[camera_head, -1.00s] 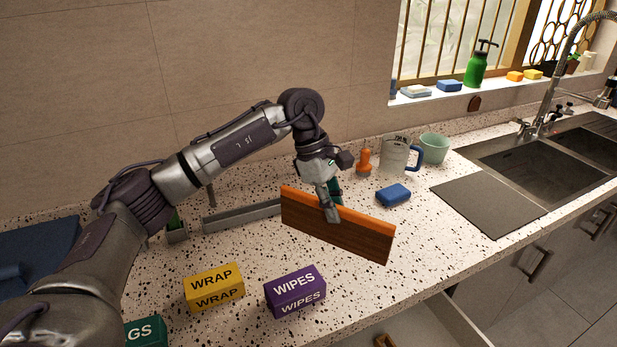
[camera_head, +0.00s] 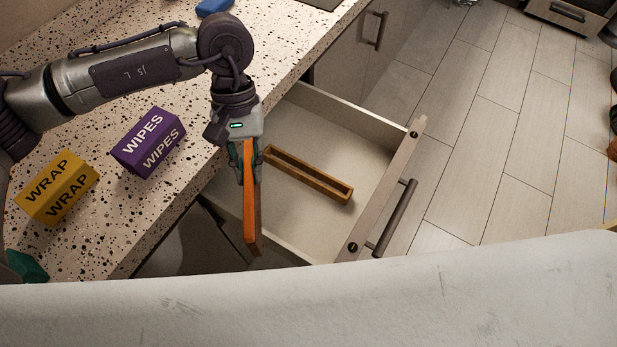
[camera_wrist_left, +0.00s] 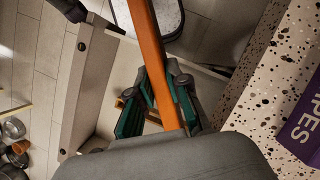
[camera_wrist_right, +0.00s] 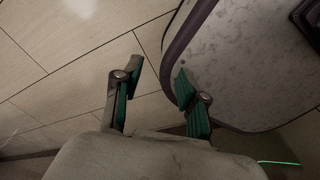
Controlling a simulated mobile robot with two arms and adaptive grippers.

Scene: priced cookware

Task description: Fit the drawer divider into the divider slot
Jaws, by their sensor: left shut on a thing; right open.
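The drawer divider (camera_head: 251,205) is a wooden board with an orange top edge. My left gripper (camera_head: 243,165) is shut on it and holds it above the open drawer's left side. The divider also shows in the left wrist view (camera_wrist_left: 152,50), between the two fingers of my left gripper (camera_wrist_left: 158,105). The divider slot (camera_head: 308,174) is a narrow wooden frame on the drawer floor, to the right of the divider and apart from it. The divider and the slot point in different directions. My right gripper (camera_wrist_right: 153,88) is open and empty in the right wrist view, over the floor.
The open drawer (camera_head: 385,185) has a pale front with a dark handle. The speckled counter (camera_head: 110,205) carries a purple WIPES box (camera_head: 148,142) and a yellow WRAP box (camera_head: 57,188) at the left. Open floor (camera_head: 490,150) lies to the right.

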